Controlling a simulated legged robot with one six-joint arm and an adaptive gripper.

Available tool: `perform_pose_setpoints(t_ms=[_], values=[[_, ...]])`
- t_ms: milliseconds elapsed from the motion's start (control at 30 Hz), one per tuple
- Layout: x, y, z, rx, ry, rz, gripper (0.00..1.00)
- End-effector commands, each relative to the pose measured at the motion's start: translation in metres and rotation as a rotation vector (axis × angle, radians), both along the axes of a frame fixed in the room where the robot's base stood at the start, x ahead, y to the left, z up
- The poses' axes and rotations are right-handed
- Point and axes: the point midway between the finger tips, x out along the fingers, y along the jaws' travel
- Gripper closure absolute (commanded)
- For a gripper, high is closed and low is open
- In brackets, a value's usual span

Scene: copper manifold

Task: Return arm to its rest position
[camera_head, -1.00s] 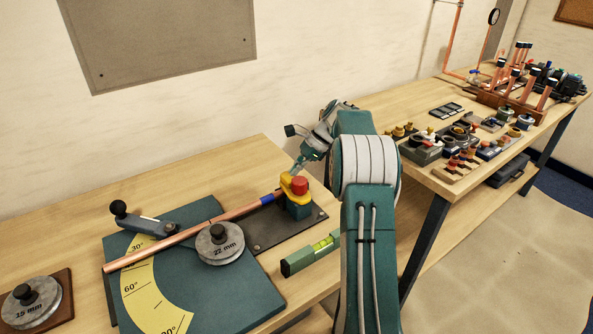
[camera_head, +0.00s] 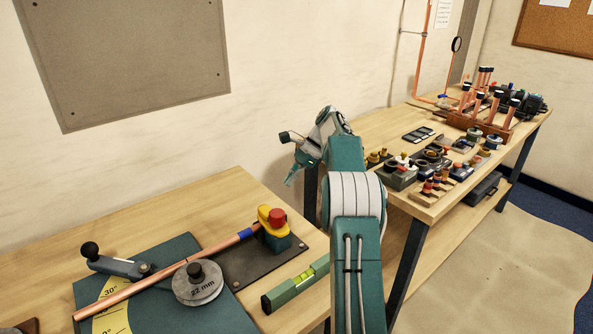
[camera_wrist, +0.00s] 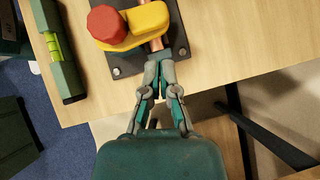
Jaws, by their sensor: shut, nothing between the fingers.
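My gripper (camera_head: 291,179) is raised above the right edge of the near bench in the head view, clear of the things on it. In the wrist view my gripper (camera_wrist: 160,75) has its fingers together with nothing between them. A copper pipe (camera_head: 150,283) with a blue band lies across the bender plate (camera_head: 178,246), beside the 22 mm former (camera_head: 198,286). Its far end is at the yellow clamp with a red knob (camera_head: 277,217), which also shows in the wrist view (camera_wrist: 146,22).
A green spirit level (camera_head: 297,286) lies near the bench's front edge, also in the wrist view (camera_wrist: 60,60). A second bench (camera_head: 388,138) on the right holds fittings trays and upright copper pipes (camera_head: 483,100). A gap separates the benches.

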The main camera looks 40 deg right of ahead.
Motion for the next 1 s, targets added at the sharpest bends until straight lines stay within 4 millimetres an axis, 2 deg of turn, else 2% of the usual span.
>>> perform_pose_setpoints(t_ms=[300, 667, 767, 1000], values=[[-0.003, -0.021, 0.024, -0.001, 0.0, -0.001, 1.0], [-0.004, -0.022, 0.03, -0.003, -0.002, 0.003, 1.0], [-0.003, -0.01, 0.04, -0.028, -0.024, 0.028, 1.0], [-0.014, 0.05, 0.083, -0.166, -0.135, 0.179, 1.0]])
